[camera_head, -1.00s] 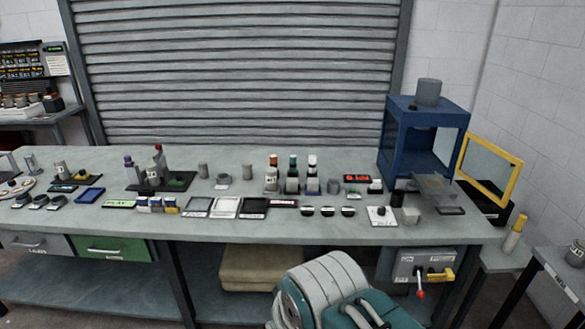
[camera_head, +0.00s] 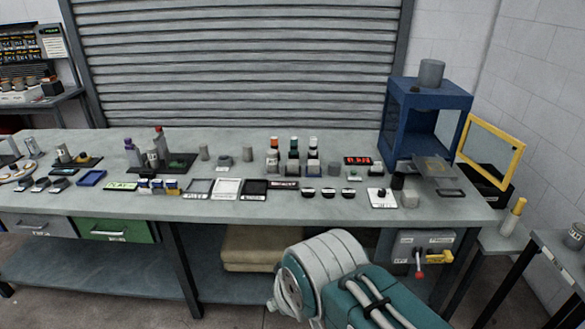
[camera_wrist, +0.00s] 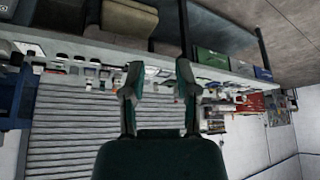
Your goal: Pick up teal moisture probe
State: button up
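I cannot pick out the teal moisture probe with certainty. A bottle-like item with a dark green or teal top (camera_head: 294,145) stands mid-bench in the head view, between an orange-topped one (camera_head: 274,145) and a white-topped one (camera_head: 313,144). It is too small to tell whether it is the probe. My gripper (camera_wrist: 158,66) shows in the wrist view with its two fingers wide apart and nothing between them. The bench appears upside down beyond the fingers, well away from them. The gripper's fingers are not seen in the head view.
The grey workbench (camera_head: 330,212) holds several small items along its length. A blue open-fronted cabinet (camera_head: 430,98) and a yellow-framed panel (camera_head: 491,150) stand at the right. A small side table (camera_head: 490,240) holds a yellow-topped bottle (camera_head: 513,216). A shutter (camera_head: 240,60) closes off the back.

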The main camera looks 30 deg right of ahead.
aim_at(294, 140)
jog(key=i+z, duration=0.35)
jog(key=i, duration=0.15)
jog(key=i+z, duration=0.3)
jog(key=i, duration=0.2)
jog(key=i+j+z, duration=0.2)
jog(key=i+z, duration=0.15)
jog(key=i, duration=0.1)
